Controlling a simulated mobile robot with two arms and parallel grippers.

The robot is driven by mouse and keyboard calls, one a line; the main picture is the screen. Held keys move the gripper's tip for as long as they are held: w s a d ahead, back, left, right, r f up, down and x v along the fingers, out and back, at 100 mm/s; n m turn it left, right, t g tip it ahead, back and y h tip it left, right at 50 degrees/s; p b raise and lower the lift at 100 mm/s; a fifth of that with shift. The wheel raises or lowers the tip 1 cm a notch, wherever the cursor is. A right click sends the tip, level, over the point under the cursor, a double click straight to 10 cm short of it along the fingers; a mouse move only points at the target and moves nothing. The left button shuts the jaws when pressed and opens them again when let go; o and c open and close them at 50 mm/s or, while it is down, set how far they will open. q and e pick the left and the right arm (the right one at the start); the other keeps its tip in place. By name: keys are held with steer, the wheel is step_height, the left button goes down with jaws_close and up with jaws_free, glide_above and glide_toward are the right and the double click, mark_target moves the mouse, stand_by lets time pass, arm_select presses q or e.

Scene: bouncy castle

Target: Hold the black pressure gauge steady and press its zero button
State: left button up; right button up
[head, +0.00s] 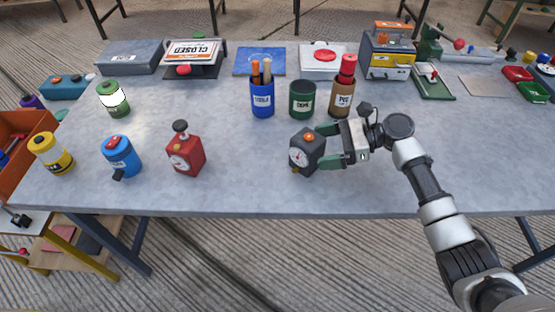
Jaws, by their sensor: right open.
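The black pressure gauge (303,158) stands upright on the grey table, right of the middle. Its white dial faces front-left and an orange button (309,137) sits on its top. My right gripper (324,148) comes in from the right at the gauge's height. Its green fingers are apart, with their tips at the gauge's right side. I cannot tell whether they touch it; the gauge's right side is partly hidden by the fingers. My left gripper is out of view.
A red gauge (187,157) with a dark knob, a blue canister (121,158) and a yellow canister (52,155) stand to the left. A blue cup (262,100), a green pot (303,100) and a brown container (342,99) stand behind. The table front is clear.

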mark_target(290, 157)
steer(key=shift+f+b, duration=0.5)
steer(key=shift+f, duration=0.35)
steer(key=shift+a+f+b, duration=0.3)
steer(key=shift+a+b, duration=0.15)
steer(key=shift+a, duration=0.2)
steer(key=b+x, duration=0.3)
steer(key=x, duration=0.2)
steer(key=shift+f, duration=0.1)
steer(key=p+x, duration=0.2)
steer(key=shift+a, duration=0.35)
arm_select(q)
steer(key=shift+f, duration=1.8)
arm_select(e)
steer(key=shift+a+f, duration=0.1)
steer(key=shift+a, duration=0.35)
steer(key=shift+c, duration=0.2)
steer(key=c, duration=0.5)
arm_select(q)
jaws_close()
arm_select(e)
steer(key=shift+c, duration=0.4)
